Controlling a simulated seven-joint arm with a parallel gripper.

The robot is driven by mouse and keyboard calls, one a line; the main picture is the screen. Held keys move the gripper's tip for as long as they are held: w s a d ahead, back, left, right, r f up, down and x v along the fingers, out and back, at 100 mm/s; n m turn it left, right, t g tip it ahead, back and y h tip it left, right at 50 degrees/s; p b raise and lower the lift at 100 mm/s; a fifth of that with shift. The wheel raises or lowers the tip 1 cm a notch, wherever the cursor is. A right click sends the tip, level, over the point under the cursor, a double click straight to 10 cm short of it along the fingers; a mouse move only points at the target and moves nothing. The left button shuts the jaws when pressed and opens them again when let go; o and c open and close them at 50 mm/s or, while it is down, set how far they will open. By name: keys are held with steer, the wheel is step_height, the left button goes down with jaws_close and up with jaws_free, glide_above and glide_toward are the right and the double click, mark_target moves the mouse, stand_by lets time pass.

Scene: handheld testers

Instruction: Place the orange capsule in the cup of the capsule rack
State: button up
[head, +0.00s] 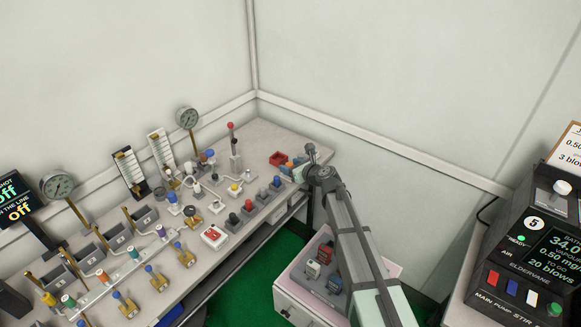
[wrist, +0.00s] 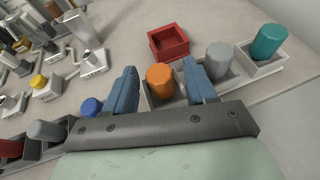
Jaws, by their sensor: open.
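The orange capsule (wrist: 160,82) stands upright between my fingers in the wrist view. Its lower part sits within a square, pale-walled cup (wrist: 149,101) of the grey capsule rack. My gripper (wrist: 159,66) is open, with one blue finger on each side of the capsule and a gap beside it. The gripper body hides the near side of the cup.
A grey capsule (wrist: 218,58) and a teal capsule (wrist: 269,41) stand in cups to the right. A blue capsule (wrist: 91,106) is left of my gripper. An open red box (wrist: 168,43) lies just beyond; it also shows in the head view (head: 279,158). Gauges and levers crowd the bench leftward.

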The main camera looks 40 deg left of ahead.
steer(key=v, duration=1.1)
steer(key=shift+d, duration=0.15)
